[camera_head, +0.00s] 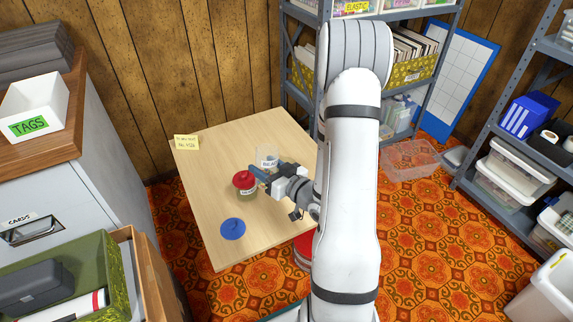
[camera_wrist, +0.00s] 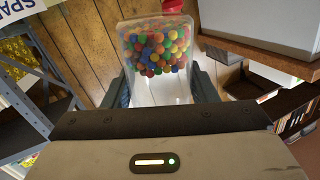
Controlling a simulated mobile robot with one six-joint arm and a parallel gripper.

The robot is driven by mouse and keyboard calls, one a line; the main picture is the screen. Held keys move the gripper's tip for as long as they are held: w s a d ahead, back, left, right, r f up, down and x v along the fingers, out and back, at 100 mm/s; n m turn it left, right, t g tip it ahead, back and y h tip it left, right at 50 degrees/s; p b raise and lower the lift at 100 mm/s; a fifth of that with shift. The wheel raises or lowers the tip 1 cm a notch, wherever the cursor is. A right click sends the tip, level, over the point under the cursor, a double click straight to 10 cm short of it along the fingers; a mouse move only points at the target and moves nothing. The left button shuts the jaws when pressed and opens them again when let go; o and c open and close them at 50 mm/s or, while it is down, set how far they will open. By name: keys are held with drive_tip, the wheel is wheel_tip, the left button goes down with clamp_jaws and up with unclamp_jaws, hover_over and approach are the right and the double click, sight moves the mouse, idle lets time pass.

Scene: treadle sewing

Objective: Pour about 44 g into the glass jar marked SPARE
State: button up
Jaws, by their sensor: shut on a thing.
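My gripper (camera_head: 258,172) is over the table, shut on a clear container (camera_wrist: 155,60). The container holds many-coloured beads (camera_wrist: 155,45), gathered in the upper part of the wrist picture. A clear vessel with a pale label (camera_head: 268,158) shows right behind my fingers in the head view; its label is too small to read surely. A white label reading "SPA" (camera_wrist: 24,9), cut off by the frame, is at the top left of the wrist view. The SPARE jar's opening and contents cannot be made out.
A jar with a red lid (camera_head: 244,181) stands just left of my gripper. A blue lid (camera_head: 233,229) lies nearer on the wooden table (camera_head: 212,180). A yellow note (camera_head: 187,142) is at the table's back left.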

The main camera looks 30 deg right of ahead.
drive_tip(key=b, duration=0.2)
drive_tip(key=shift+f+b, duration=0.35)
drive_tip(key=shift+f, duration=0.05)
